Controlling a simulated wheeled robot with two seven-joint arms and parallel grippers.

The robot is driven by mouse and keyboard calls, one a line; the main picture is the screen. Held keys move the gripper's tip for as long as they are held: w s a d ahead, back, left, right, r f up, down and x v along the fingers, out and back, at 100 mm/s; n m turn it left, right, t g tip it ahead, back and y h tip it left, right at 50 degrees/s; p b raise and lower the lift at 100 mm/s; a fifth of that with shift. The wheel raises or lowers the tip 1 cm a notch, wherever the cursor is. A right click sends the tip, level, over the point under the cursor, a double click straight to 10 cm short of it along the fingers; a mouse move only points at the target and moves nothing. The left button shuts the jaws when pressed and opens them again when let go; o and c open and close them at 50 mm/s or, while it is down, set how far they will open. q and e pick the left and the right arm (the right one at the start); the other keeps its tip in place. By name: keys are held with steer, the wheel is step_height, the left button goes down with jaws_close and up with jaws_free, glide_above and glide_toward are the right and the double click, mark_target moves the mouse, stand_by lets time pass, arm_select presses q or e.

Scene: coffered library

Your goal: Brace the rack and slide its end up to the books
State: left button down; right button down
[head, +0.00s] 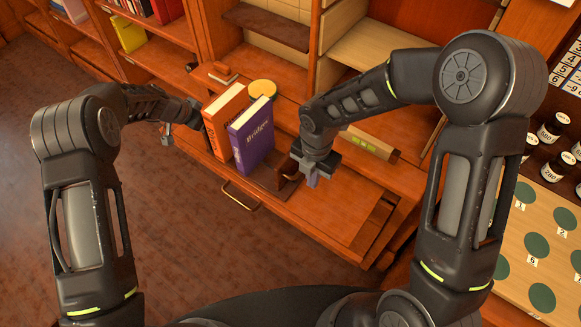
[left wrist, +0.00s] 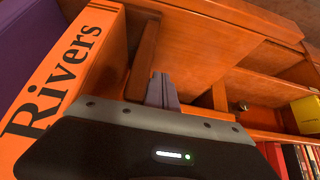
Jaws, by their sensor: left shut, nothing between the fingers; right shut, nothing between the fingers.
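An orange book (head: 225,118) and a purple book (head: 252,133) marked "Bridges" stand upright side by side on a dark brown wooden rack (head: 262,178). The rack's right end (head: 288,168) stands a little apart from the purple book. My right gripper (head: 313,180) is shut and empty just right of that end; whether they touch I cannot tell. My left gripper (head: 167,139) is shut and empty left of the books. In the left wrist view its closed fingers (left wrist: 161,90) are beside a wooden upright (left wrist: 145,52), near the orange book marked "Rivers" (left wrist: 82,70).
A yellow round tin (head: 262,88) stands behind the books. A long tan box (head: 368,142) lies behind my right arm. A brass handle (head: 240,196) is on the cabinet front. Bottles (head: 552,128) and a board with green discs (head: 540,245) are at the right.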

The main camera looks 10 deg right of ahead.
mark_target(254, 137)
steer(key=shift+w+a, duration=0.1)
steer(key=shift+w+a, duration=6.15)
steer(key=shift+a, duration=0.05)
steer(key=shift+s+d, duration=1.45)
step_height(254, 137, up, 8)
